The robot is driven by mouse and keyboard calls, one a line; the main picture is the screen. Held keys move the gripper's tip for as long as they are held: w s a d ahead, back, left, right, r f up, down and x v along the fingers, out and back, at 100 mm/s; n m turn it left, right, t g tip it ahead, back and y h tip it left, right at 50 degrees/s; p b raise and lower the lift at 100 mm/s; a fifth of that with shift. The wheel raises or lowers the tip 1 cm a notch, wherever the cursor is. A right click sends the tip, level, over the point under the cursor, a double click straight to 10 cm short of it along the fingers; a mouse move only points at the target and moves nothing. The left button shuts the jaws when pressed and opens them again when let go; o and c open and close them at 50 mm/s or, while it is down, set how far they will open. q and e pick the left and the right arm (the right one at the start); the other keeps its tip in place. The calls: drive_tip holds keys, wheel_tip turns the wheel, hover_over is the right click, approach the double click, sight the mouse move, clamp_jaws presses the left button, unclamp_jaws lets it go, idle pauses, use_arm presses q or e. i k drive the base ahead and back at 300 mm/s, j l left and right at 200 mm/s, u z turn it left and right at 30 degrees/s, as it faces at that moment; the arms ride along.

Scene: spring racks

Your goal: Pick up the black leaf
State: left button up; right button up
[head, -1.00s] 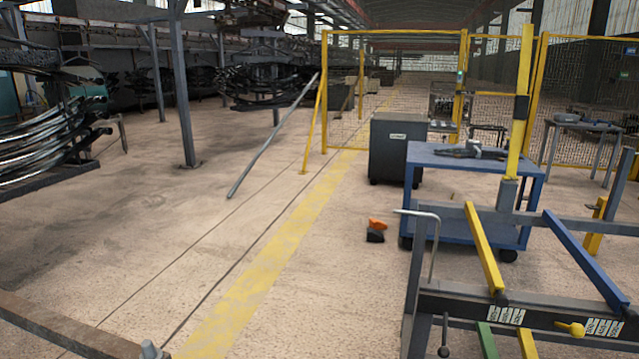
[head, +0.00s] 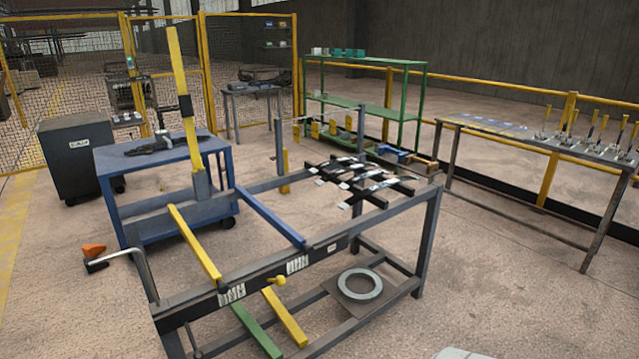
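Several dark flat bars with pale labels, which look like black leaves (head: 365,181), lie on the right end of a grey metal rack (head: 429,215) in the head view. They lie close together and partly cross, so I cannot tell one single leaf apart. Neither of my grippers shows in this view.
A blue cart (head: 160,180) with a dark tool on top and a dark cabinet (head: 80,155) stand behind the rack. A green shelf (head: 400,92) and a long grey table (head: 530,145) with upright tools are at the right.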

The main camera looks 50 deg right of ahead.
sight(345, 206)
drive_tip(key=z, duration=2.1)
drive_tip(key=i+l, duration=0.1)
drive_tip(key=i, duration=0.5)
drive_tip(key=i+l+z, duration=0.15)
drive_tip(key=i, duration=0.45)
